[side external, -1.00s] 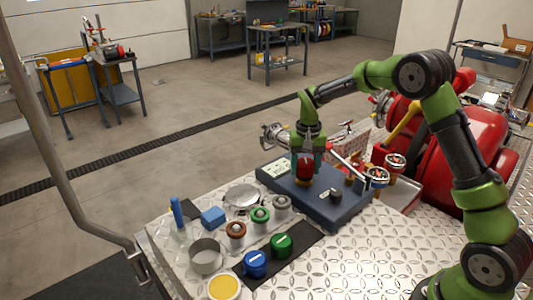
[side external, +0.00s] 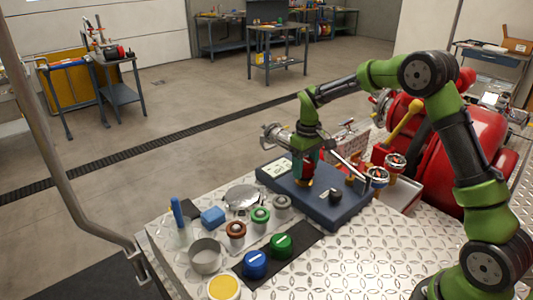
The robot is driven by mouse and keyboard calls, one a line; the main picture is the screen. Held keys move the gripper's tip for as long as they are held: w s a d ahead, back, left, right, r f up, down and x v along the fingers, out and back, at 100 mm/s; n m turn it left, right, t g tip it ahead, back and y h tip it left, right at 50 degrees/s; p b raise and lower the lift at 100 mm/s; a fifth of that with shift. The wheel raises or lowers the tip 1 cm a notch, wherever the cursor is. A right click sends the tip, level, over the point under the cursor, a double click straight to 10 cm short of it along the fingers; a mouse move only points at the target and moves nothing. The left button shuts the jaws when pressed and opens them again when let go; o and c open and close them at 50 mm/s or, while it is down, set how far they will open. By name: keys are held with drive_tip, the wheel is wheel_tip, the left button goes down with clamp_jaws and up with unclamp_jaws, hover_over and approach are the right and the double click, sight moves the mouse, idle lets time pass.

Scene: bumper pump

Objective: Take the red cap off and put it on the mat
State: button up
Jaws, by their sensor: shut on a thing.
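The red cap (side external: 304,170) is at the left part of the dark blue pump block (side external: 325,209), partly hidden by the fingers. My gripper (side external: 307,168) points down and is shut on the red cap. A small brass-coloured part shows just below the cap; I cannot tell whether the cap is clear of its seat. The black mat (side external: 302,236) lies in front on the tread plate. It holds a blue cap (side external: 255,264) and a green cap (side external: 281,245).
A grey cup (side external: 206,256), a yellow-topped tub (side external: 224,288), a blue block (side external: 213,217), a metal dish (side external: 243,197) and several ringed fittings (side external: 260,219) stand left of the mat. Gauges (side external: 377,176) stand right of the block. Bare tread plate (side external: 350,260) lies right of the mat.

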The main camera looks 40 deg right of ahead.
drive_tip(key=shift+r, duration=0.15)
drive_tip(key=shift+r, duration=3.4)
drive_tip(key=shift+s+f, duration=0.15)
drive_tip(key=shift+f, duration=0.05)
drive_tip(key=s+a+r, duration=0.4)
drive_tip(key=s+a, duration=0.4)
drive_tip(key=s, duration=0.3)
hover_over(304, 234)
wheel_tip(304, 234, down, 12)
drive_tip(key=shift+f, duration=2.5)
drive_tip(key=shift+f, duration=0.2)
